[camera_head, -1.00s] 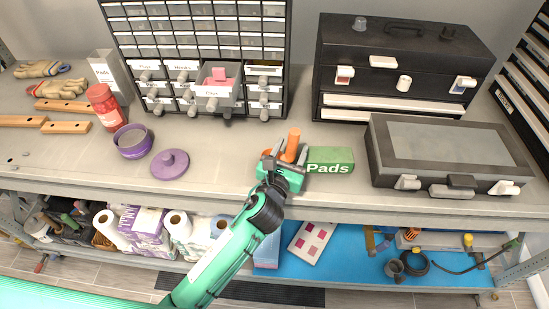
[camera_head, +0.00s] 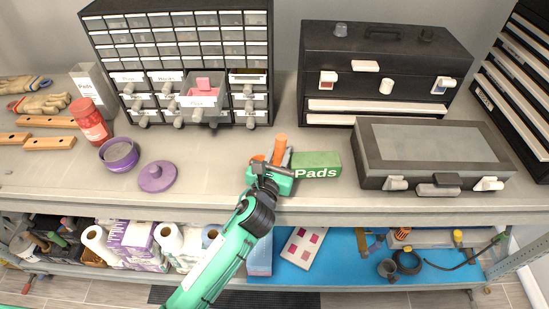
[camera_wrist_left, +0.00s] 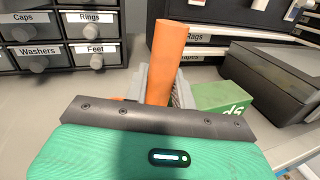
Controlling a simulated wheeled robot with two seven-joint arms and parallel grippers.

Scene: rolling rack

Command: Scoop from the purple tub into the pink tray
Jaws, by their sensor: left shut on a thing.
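The purple tub (camera_head: 118,153) stands open on the left part of the bench, with some contents that I cannot make out. Its purple lid (camera_head: 157,176) lies beside it, to the right. My left gripper (camera_head: 272,167) is shut on an upright orange handle (camera_head: 280,149), which also stands between the fingers in the left wrist view (camera_wrist_left: 166,62). More orange shows just left of the fingers; whether it is the same tool is unclear. A pink piece (camera_head: 203,83) shows at the open drawer (camera_head: 201,98); I cannot tell whether it is the pink tray. My right gripper is not in view.
A green Pads box (camera_head: 316,165) sits right of my left gripper. A grey case (camera_head: 432,155) and black toolbox (camera_head: 385,70) stand farther right. A red jar (camera_head: 91,122) stands behind the tub. The bench between lid and gripper is clear.

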